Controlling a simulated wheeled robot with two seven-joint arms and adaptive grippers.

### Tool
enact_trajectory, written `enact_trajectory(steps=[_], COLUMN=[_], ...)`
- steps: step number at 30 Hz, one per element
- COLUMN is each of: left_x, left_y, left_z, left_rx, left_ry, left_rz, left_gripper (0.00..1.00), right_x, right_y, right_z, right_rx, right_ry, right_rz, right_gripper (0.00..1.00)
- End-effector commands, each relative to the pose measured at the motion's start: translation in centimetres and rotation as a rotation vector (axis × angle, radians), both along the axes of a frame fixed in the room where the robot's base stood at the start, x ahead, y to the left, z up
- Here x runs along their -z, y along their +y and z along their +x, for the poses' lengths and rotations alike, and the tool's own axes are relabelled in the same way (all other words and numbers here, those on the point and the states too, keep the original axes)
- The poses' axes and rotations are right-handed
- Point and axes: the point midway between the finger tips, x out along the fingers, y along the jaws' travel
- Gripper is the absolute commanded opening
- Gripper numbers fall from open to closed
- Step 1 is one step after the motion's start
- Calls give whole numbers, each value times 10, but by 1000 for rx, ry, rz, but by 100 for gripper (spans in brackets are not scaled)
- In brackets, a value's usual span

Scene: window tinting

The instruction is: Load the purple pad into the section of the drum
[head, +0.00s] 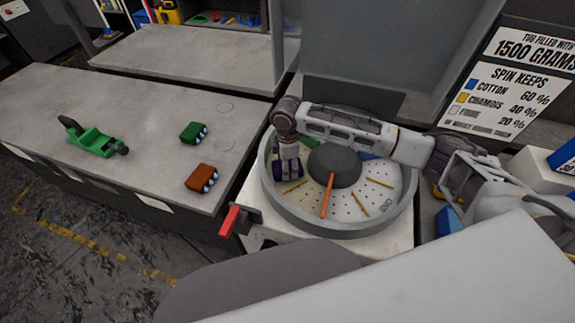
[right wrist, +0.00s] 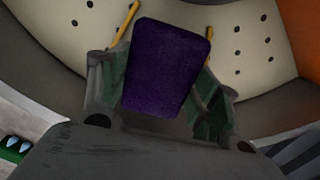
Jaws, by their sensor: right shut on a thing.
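The drum (head: 348,229) is a round grey tub with a pale perforated floor, a dark central hub (head: 333,165) and thin yellow and orange dividers. My right gripper (head: 285,167) reaches down inside the drum's left side. It is shut on the purple pad (right wrist: 168,66), which sits between its fingers in the right wrist view, with the perforated floor and a yellow divider (right wrist: 125,24) behind it. In the head view the pad is mostly hidden by the gripper. I cannot tell whether the pad touches the floor. My left gripper is not in view.
A green pad-like block (head: 194,132) and a brown one (head: 201,178) lie on the grey bench (head: 130,165), with a green tool (head: 95,141) farther left. A red handle (head: 231,220) sticks out at the drum stand's left. A sign (head: 500,85) stands at the right.

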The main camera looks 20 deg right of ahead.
Motion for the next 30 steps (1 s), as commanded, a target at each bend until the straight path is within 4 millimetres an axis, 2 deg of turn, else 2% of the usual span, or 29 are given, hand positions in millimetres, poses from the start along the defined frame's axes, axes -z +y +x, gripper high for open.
enact_trajectory(steps=[30], left_x=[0], left_y=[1], left_z=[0], left_rx=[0], left_ry=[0], left_rz=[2], left_gripper=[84], right_x=[11], right_y=[0], right_z=[0], right_rx=[0], right_ry=[0], right_rz=[0], right_gripper=[36])
